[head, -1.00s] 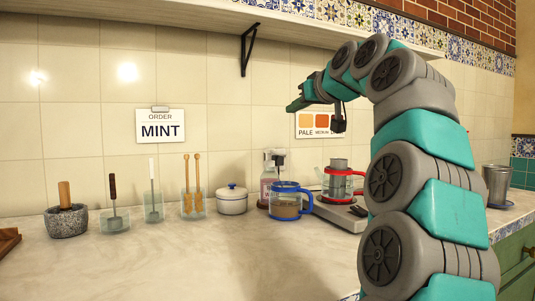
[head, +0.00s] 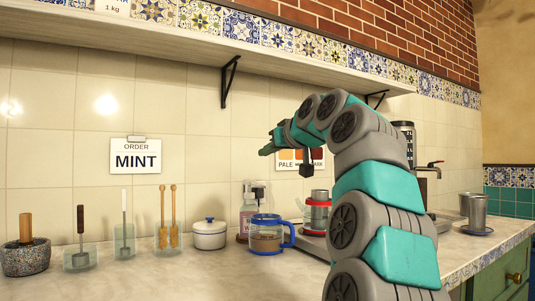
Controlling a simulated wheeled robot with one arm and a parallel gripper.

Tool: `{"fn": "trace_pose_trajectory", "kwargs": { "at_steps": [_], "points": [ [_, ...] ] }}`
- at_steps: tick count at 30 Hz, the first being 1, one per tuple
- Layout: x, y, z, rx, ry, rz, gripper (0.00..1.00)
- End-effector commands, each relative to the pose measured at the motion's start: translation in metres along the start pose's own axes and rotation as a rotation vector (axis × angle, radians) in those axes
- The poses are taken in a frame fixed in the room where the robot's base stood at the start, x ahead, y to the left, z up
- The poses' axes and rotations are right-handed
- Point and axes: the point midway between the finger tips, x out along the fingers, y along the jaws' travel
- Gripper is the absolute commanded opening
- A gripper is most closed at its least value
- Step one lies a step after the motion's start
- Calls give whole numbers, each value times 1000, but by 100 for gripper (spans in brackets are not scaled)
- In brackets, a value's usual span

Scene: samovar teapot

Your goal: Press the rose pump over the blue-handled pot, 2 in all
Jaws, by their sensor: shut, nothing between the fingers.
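The blue-handled pot (head: 266,241) is a clear glass pot with a blue rim and some brownish content, upright on the counter. The rose pump (head: 248,212) is a pale pink bottle with a label and a pump head at its top; it stands just behind the pot, partly hidden by it. My gripper (head: 265,150) is shut and empty, pointing left in front of the tiled wall, and appears in the picture above the bottle and pot, apart from both.
A red-rimmed pot (head: 316,214) stands right of the blue-handled pot, partly behind my arm. A white lidded jar (head: 209,235) stands to the left, with tool holders and a mortar (head: 25,258) farther left. A shelf (head: 150,38) runs above. The front counter is clear.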

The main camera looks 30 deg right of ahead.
Motion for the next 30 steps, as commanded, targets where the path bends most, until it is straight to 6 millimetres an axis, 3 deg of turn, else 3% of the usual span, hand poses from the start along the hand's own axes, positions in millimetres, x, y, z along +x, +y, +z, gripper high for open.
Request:
{"fn": "trace_pose_trajectory", "kwargs": {
  "at_steps": [14,16,21,30],
  "points": [
    [81,0,-1,0,-3,-1,0],
    [83,0,16,0,-1,-1,0],
    [88,0,35,1,-2,-1,0],
    [89,0,40,0,-2,-1,0]
  ]
}}
